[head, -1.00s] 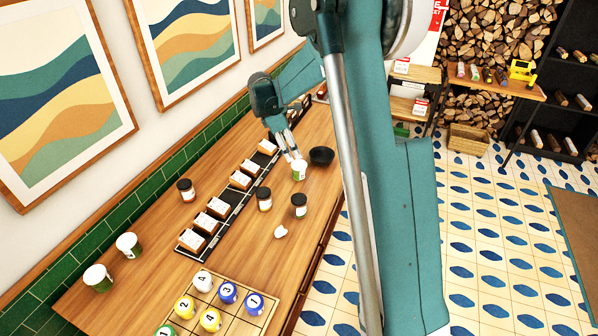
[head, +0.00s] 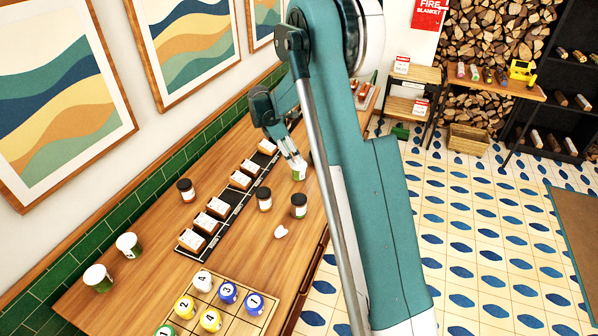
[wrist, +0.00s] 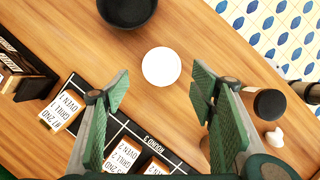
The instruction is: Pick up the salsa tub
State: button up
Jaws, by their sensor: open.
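A white-lidded tub with a green label (head: 299,172) stands upright on the wooden counter; I take it as the salsa tub, though its label is too small to read. In the wrist view its round white lid (wrist: 161,67) lies just beyond the gap between my fingers. My gripper (head: 295,158) is open and empty, pointing down close to the tub; its two green-padded fingers also show in the wrist view (wrist: 160,95). I cannot tell whether a finger touches the tub.
A black bowl (wrist: 127,10) stands near the tub. Dark-lidded jars (head: 264,198) (head: 299,205) and a white heart-shaped piece (head: 281,231) are nearby. A black rail with ticket blocks (head: 217,208) runs alongside. Two similar tubs (head: 129,245) (head: 97,278) stand at the left, beyond a ball tray (head: 258,320).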

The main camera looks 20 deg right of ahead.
aim_at(299, 171)
jog(key=shift+x, duration=1.2)
jog(key=shift+x, duration=2.55)
jog(key=shift+s+d, duration=0.1)
jog(key=shift+s, duration=0.05)
jog(key=c, duration=1)
